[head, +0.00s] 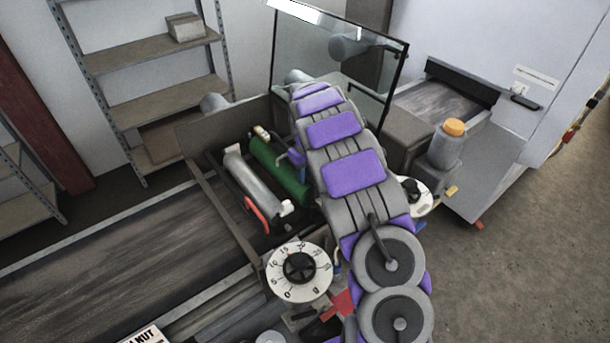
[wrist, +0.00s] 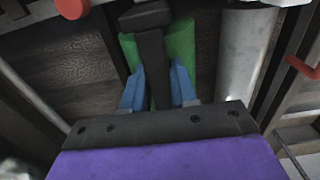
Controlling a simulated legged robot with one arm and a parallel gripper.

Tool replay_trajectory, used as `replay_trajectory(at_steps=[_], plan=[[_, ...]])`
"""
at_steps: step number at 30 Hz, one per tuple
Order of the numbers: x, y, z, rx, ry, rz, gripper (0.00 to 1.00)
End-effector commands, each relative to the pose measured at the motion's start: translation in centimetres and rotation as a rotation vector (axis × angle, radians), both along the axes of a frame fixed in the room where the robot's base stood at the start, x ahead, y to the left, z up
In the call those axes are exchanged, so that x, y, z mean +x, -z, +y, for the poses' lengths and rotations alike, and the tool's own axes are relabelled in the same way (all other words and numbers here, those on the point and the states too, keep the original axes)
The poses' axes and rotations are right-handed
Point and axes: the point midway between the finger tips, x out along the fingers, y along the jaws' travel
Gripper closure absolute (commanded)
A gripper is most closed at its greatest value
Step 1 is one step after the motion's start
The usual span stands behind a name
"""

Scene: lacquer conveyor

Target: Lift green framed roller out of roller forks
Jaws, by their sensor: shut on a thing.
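The green framed roller (head: 279,172) lies in the machine's open bay in the head view, beside a pale metal roller (head: 249,178). In the wrist view the green roller (wrist: 181,42) shows behind a dark bar (wrist: 153,65), which looks like part of its frame. My gripper (wrist: 157,82) has its two blue fingers on either side of this bar and is shut on it.
The metal roller (wrist: 241,60) is close to the right of my gripper. A red handle (head: 257,214) and a dial (head: 299,271) are at the bay's front. A glass guard (head: 335,65) stands behind, and a bottle with an orange cap (head: 447,146) stands right.

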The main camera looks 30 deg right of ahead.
Motion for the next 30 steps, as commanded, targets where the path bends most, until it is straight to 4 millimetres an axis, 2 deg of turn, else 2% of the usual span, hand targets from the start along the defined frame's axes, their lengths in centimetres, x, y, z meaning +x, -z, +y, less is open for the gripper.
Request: replay_trajectory(at_steps=[30], plan=[[0.2,-3.4,0.0,-0.002,-0.001,-0.007,1.0]])
